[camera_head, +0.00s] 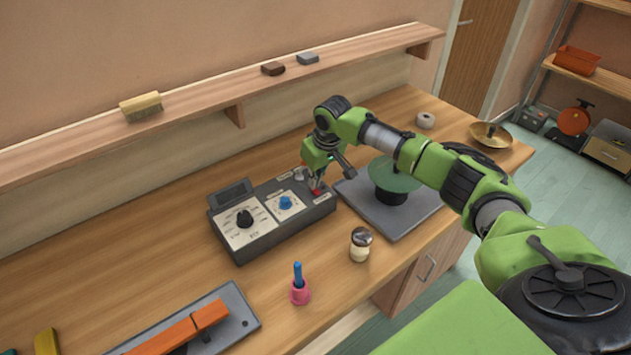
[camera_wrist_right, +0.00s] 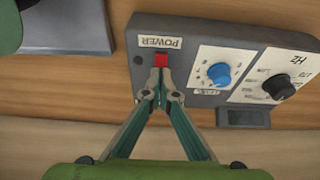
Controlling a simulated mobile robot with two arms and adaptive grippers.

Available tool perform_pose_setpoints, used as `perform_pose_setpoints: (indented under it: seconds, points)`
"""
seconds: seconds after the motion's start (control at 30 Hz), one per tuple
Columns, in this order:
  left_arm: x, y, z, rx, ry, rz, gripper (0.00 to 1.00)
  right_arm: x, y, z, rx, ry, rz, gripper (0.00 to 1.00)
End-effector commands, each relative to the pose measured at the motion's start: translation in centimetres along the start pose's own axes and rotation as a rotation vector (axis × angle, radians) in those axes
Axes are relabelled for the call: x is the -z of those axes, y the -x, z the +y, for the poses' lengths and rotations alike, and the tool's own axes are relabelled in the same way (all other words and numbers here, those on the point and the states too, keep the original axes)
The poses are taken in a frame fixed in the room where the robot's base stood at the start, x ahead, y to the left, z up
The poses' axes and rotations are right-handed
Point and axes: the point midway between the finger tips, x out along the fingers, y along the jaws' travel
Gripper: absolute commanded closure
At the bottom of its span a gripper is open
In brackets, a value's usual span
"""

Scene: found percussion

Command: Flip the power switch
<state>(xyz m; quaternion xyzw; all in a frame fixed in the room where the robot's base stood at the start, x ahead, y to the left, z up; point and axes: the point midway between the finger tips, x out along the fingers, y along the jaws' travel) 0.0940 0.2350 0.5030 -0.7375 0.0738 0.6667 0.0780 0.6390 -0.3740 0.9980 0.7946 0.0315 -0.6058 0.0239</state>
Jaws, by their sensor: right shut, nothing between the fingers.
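A dark grey control box (camera_head: 262,237) stands on the wooden bench in the middle of the head view. Its red power switch (camera_wrist_right: 160,60) sits beside the POWER label (camera_wrist_right: 159,42) in the right wrist view. A blue level knob (camera_wrist_right: 219,74) and a black Hz knob (camera_wrist_right: 279,87) are on white panels on the same box. My right gripper (camera_wrist_right: 168,98) is shut and empty, its tips right by the red switch. Whether they touch it I cannot tell. In the head view the right gripper (camera_head: 316,188) partly covers the switch. My left gripper is out of view.
A grey plate (camera_head: 425,215) with a green disc (camera_head: 397,175) lies right of the box. A small shaker (camera_head: 361,244) and a pink holder (camera_head: 299,292) stand in front. An orange bar (camera_head: 180,335) lies front left. A wall shelf (camera_head: 210,98) runs behind.

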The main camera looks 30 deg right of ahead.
Motion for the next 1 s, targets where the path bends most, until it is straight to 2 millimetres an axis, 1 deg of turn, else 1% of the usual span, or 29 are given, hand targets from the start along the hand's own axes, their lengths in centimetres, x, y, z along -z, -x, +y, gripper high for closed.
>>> perform_pose_setpoints:
  seconds: [0.1,0.27,0.63,0.67,0.7,1.0]
  points:
    - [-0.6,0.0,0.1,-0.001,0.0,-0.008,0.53,0.0,0.0,0.0,0.0,0.0,0.0,1.0]
    - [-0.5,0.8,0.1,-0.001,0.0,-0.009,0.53,0.2,0.7,0.0,0.0,0.0,0.0,1.0]
    - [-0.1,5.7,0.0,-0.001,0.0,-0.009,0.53,1.2,4.8,0.1,0.001,-0.001,0.0,1.0]
    - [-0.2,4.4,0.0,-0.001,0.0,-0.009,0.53,0.8,4.5,0.2,0.0,0.001,0.002,1.0]
    - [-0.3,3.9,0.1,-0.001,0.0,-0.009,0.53,0.6,5.1,0.2,0.0,0.003,0.003,1.0]
    - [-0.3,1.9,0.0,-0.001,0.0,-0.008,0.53,-0.9,10.6,0.2,-0.002,0.001,0.004,1.0]
